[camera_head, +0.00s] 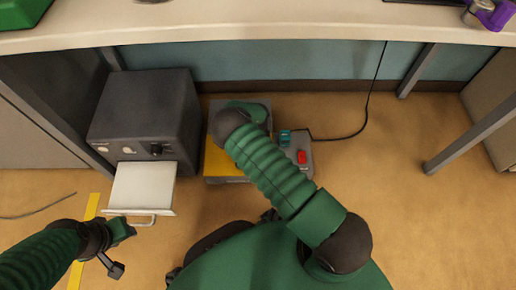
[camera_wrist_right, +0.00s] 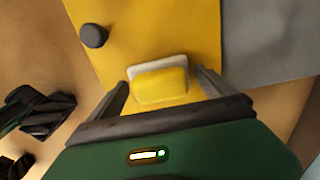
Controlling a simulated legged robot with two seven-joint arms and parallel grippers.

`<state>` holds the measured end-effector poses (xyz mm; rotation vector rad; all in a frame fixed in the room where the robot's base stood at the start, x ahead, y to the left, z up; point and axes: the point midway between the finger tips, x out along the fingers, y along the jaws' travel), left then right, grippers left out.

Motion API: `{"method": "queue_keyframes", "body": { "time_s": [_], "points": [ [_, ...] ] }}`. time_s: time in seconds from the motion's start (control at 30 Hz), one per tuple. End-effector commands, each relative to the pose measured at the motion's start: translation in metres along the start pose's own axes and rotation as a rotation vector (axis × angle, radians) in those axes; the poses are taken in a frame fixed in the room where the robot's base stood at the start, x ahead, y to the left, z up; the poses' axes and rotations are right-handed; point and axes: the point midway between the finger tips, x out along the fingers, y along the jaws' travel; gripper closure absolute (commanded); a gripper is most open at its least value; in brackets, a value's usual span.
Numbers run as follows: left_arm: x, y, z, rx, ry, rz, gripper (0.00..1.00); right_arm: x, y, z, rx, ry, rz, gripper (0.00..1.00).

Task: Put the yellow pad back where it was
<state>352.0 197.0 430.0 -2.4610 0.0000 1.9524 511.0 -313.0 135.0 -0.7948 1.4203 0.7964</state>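The yellow pad (camera_wrist_right: 160,88), a small bright block with a pale border, lies on a yellow surface (camera_wrist_right: 195,25) in the right wrist view. My right gripper (camera_wrist_right: 163,84) is open, with one finger on each side of the pad and small gaps visible. In the head view my right arm hides the pad and most of that gripper; part of the yellow surface (camera_head: 222,162) shows beside it on a low grey unit. My left gripper (camera_head: 124,251) looks open and empty near the floor, just below the drawer handle.
A dark grey cabinet (camera_head: 145,105) stands at left with its white drawer (camera_head: 143,187) pulled out. A box with teal and red buttons (camera_head: 300,158) sits right of my right arm. A cable runs up to the desk (camera_head: 250,22).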

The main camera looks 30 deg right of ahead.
Motion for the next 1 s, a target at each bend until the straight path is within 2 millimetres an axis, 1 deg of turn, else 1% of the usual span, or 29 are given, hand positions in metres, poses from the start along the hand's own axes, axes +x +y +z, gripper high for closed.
{"method": "queue_keyframes", "body": {
  "time_s": [0.37,0.4,0.47,0.6,0.8,0.9,1.0],
  "points": [
    [0.003,0.0,0.001,0.0,0.0,0.0,0.64,0.0,0.0,0.001,-0.002,0.002,0.0,0.0],
    [-0.006,0.0,-0.001,0.0,-0.001,0.0,0.64,-0.013,-0.001,0.001,0.0,-0.001,-0.003,0.0],
    [-0.019,0.0,-0.004,0.0,-0.001,0.0,0.64,-0.031,-0.001,0.001,0.002,-0.002,-0.002,0.0],
    [-0.046,0.0,-0.011,0.0,0.0,0.0,0.64,-0.074,-0.001,0.0,0.002,-0.002,-0.003,0.0],
    [-0.079,0.0,-0.019,0.0,0.0,0.0,0.64,-0.132,-0.001,0.001,0.002,-0.002,-0.002,0.0],
    [-0.089,0.0,-0.021,0.0,0.0,0.0,0.64,-0.152,0.0,0.0,0.001,-0.001,0.0,0.0],
    [-0.095,0.0,-0.022,0.0,0.0,0.0,0.64,-0.165,0.0,0.001,0.001,-0.001,0.0,0.0]
  ]
}}
